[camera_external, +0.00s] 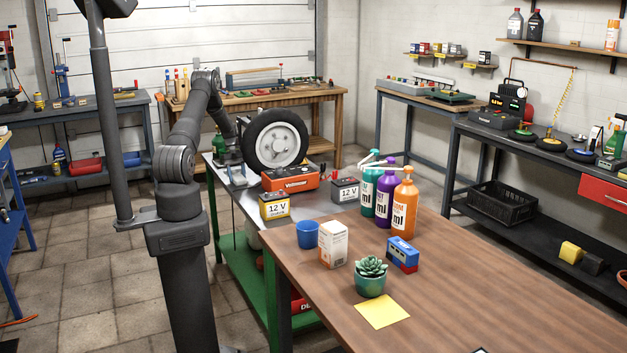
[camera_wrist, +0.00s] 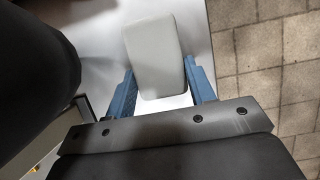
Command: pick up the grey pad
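The grey pad (camera_wrist: 153,55) is a light grey block with rounded edges, in the upper middle of the wrist view. It shows against a pale surface. My gripper (camera_wrist: 160,75) has its two blue fingers on either side of the pad, spread about as wide as the pad. The fingertips are very close to its sides; I cannot tell whether they touch or grip it. In the external view, my gripper (camera_external: 237,171) is low at the far left end of the metal bench, left of the wheel. I cannot make out the pad clearly there.
A yellow 12 V battery (camera_external: 274,206) and a second battery (camera_external: 345,191) are on the same bench. The wooden table (camera_external: 470,290) holds bottles and a plant. Paved floor (camera_wrist: 275,60) lies beyond the bench edge.

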